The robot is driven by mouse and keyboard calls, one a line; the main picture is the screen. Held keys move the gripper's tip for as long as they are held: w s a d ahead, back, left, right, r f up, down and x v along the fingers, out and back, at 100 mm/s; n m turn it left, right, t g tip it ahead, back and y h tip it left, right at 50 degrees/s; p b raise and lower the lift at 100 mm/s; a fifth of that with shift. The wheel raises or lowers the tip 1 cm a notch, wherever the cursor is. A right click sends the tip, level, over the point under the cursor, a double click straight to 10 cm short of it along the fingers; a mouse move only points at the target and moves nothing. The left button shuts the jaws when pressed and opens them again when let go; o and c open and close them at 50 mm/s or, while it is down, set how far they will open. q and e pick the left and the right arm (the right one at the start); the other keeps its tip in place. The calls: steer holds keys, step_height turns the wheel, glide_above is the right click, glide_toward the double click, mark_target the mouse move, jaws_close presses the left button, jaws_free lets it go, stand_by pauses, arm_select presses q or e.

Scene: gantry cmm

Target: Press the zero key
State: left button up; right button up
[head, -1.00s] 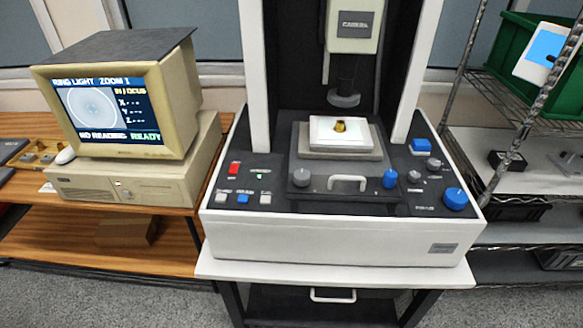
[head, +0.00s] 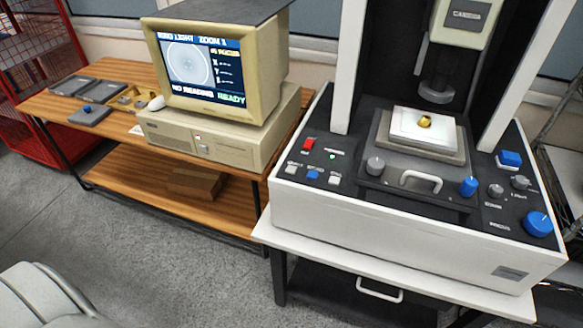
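The measuring machine's front panel (head: 350,190) shows at the right. On its left side is a row of small keys: a white key (head: 292,169), a blue key (head: 313,174) and another white key (head: 335,181). A red button (head: 309,144) sits behind them, beside a lit green lamp (head: 332,156). The key labels are too small to read, so I cannot tell which is the zero key.
A white block with a small gold part (head: 424,121) lies on the stage under the probe head (head: 437,88). Knobs (head: 537,224) and a handle (head: 421,180) stand up from the panel. A wooden bench (head: 60,107) is at left. The floor before it (head: 170,260) is clear.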

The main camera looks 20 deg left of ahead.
arm_select(q)
jaws_close()
stand_by(1.2)
